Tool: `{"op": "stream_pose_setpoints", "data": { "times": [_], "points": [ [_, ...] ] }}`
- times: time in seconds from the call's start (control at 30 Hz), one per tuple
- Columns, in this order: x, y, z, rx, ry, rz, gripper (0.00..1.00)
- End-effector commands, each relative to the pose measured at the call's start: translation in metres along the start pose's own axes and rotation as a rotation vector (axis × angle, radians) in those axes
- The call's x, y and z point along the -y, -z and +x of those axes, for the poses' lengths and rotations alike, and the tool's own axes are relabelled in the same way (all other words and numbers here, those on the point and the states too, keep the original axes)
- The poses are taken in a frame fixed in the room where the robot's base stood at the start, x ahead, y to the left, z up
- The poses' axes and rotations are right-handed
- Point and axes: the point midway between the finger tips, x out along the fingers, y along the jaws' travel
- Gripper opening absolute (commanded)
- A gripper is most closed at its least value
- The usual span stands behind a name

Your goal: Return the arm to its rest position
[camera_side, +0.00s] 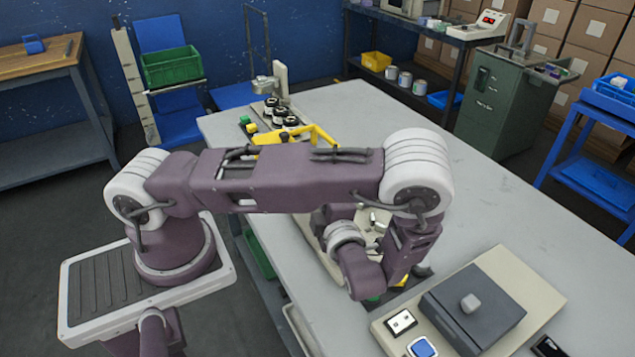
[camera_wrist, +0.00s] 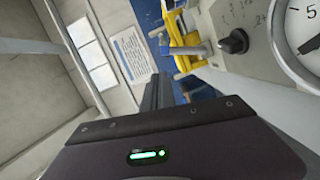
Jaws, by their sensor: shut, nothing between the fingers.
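My gripper (camera_wrist: 158,80) shows in the wrist view as dark fingers pressed together, empty, beyond the dark wrist housing with its green light. In the side view my arm reaches from its base at the left across the table's near part, with its forearm roughly level and its wrist folded down. The gripper is mostly hidden there behind my own wrist links. The wrist view is tilted and shows yellow parts (camera_wrist: 188,50), a black knob (camera_wrist: 234,41) on a pale panel and part of a round dial (camera_wrist: 302,38).
A grey table (camera_side: 490,210) has free room at its right. A beige panel with a dark box (camera_side: 473,306) stands at the near right. A yellow bracket (camera_side: 318,134) and several black-and-white rollers (camera_side: 272,108) stand behind my forearm. A green cabinet (camera_side: 500,105) stands beyond the table.

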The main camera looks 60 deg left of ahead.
Motion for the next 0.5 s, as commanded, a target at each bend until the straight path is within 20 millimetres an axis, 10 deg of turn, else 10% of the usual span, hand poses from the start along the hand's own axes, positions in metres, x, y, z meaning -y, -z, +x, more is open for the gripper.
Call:
{"op": "stream_pose_setpoints", "data": {
  "times": [0.3, 0.5],
  "points": [
    [-0.005, 0.004, 0.000, -0.026, 0.027, -0.054, 0.00],
    [-0.049, 0.051, -0.014, -0.378, 0.290, -0.702, 0.00]
  ]
}}
